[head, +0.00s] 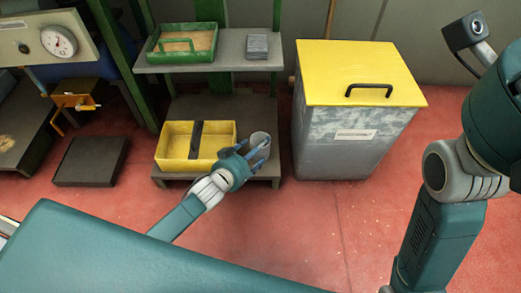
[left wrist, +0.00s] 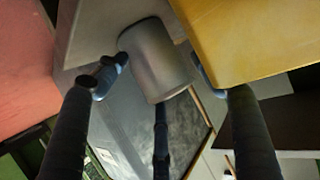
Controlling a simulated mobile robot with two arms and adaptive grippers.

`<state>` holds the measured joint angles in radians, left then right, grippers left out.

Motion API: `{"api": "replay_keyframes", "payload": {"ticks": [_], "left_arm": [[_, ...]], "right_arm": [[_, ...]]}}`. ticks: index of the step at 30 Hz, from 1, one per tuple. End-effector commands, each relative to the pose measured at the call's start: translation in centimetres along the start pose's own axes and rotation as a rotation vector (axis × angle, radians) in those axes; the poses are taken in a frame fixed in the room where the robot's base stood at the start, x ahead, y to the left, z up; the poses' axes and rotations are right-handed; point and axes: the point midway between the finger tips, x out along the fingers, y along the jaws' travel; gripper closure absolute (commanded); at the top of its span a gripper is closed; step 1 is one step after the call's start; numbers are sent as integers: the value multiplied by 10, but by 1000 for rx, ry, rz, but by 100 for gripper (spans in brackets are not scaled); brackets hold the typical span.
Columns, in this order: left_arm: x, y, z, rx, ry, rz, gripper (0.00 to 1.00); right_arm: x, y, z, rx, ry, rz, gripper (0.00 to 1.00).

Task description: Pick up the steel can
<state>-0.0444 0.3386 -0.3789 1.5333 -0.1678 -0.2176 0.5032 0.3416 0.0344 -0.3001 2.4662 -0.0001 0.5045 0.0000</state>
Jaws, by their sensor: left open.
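The steel can (head: 261,138) stands on the low dark shelf (head: 266,170), just right of the yellow tray (head: 160,160). My left gripper (head: 256,149) reaches it from the front and partly covers it in the head view. In the left wrist view the plain grey can (left wrist: 158,62) is between the spread fingertips of the open left gripper (left wrist: 155,77). The right fingertip is very near the can's side; I cannot tell whether it touches. My right arm is at the right of the head view, but its gripper is out of frame.
A shelf above (head: 225,66) holds a green-rimmed tray (head: 153,58) and a small grey block (head: 257,46). A large grey bin with a yellow lid (head: 325,75) stands close to the right. The red floor in front is clear.

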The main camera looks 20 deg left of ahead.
Motion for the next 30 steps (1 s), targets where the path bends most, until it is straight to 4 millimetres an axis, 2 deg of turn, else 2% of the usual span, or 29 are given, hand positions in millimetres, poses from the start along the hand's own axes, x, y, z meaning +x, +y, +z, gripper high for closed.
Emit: {"api": "replay_keyframes", "payload": {"ticks": [1,11,25,30], "left_arm": [[0,0,0,0,0,0,34],[0,0,0,1,-1,0,100],[-1,0,-2,1,2,0,100],[-6,0,-14,2,2,0,100]], "right_arm": [[0,0,0,0,0,0,60],[0,0,0,0,0,0,60],[1,0,0,1,1,0,60],[4,2,2,2,-7,6,60]]}}
